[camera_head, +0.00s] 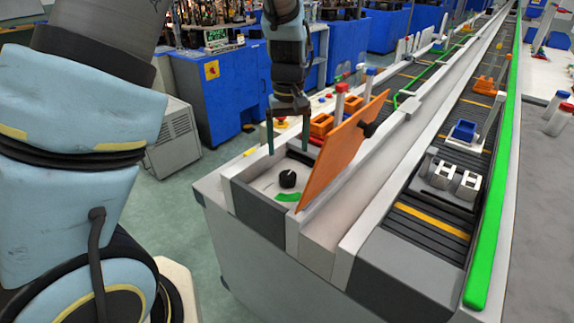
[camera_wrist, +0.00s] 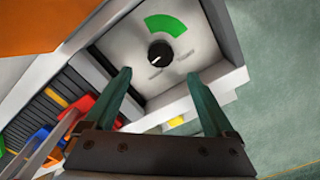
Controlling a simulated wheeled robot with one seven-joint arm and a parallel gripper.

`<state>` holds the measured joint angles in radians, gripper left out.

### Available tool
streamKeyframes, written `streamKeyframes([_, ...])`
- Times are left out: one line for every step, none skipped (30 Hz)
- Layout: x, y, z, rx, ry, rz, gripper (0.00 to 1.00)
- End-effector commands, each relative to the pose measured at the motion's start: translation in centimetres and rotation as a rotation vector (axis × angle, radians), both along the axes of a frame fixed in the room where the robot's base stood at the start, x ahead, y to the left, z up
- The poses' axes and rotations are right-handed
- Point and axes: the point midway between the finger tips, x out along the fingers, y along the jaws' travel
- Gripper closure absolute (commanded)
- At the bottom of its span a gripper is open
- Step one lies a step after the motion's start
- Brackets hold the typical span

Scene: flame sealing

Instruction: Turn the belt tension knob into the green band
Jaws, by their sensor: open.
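The belt tension knob (camera_head: 287,178) is a small black round dial on a light panel, in a recess at the near end of the conveyor. A green band (camera_head: 289,197) is printed on the panel beside it. In the wrist view the knob (camera_wrist: 160,54) lies beyond my fingertips, with a pale pointer mark on its face, and the green band (camera_wrist: 166,25) arcs above it. My gripper (camera_head: 288,152) is open and empty, pointing down above the recess, apart from the knob. In the wrist view its fingers (camera_wrist: 163,95) are spread wide.
An orange cover (camera_head: 335,155) stands tilted open along the right side of the recess. Grey walls (camera_head: 262,212) surround the panel. Orange bins (camera_head: 322,124) and a red-topped post (camera_head: 340,100) stand behind. The conveyor belt (camera_head: 425,222) carries metal parts at right.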

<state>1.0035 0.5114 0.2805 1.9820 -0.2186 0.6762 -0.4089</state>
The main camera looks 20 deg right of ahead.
Motion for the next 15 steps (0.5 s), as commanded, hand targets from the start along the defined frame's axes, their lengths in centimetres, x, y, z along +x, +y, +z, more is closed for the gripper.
streamKeyframes([-0.1,0.2,-0.8,0.005,0.003,0.001,0.11])
streamKeyframes([-0.1,0.2,-1.4,0.006,0.003,0.001,0.11])
streamKeyframes([-0.1,0.2,-2.1,0.006,0.004,0.001,0.11])
streamKeyframes([-0.1,0.2,-2.7,0.006,0.005,0.002,0.11])
streamKeyframes([-0.1,0.2,-3.3,0.005,0.005,0.001,0.11])
streamKeyframes([-0.1,0.3,-4.1,0.006,0.005,0.0,0.11])
streamKeyframes([-0.1,0.2,-4.6,0.005,0.003,0.0,0.11])
streamKeyframes([-0.1,0.2,-5.2,0.005,0.004,0.001,0.11])
streamKeyframes([-0.1,0.2,-5.8,0.004,0.003,0.002,0.11])
streamKeyframes([-0.1,0.2,-6.3,0.005,0.004,0.002,0.11])
streamKeyframes([-0.1,0.2,-6.8,0.005,0.003,0.001,0.11])
streamKeyframes([0.0,0.2,-7.3,0.003,0.002,0.0,0.11])
streamKeyframes([0.0,0.2,-7.6,0.003,0.002,0.0,0.11])
streamKeyframes([0.0,0.2,-8.0,0.003,0.002,0.001,0.11])
streamKeyframes([0.0,0.1,-8.3,0.002,0.002,0.001,0.11])
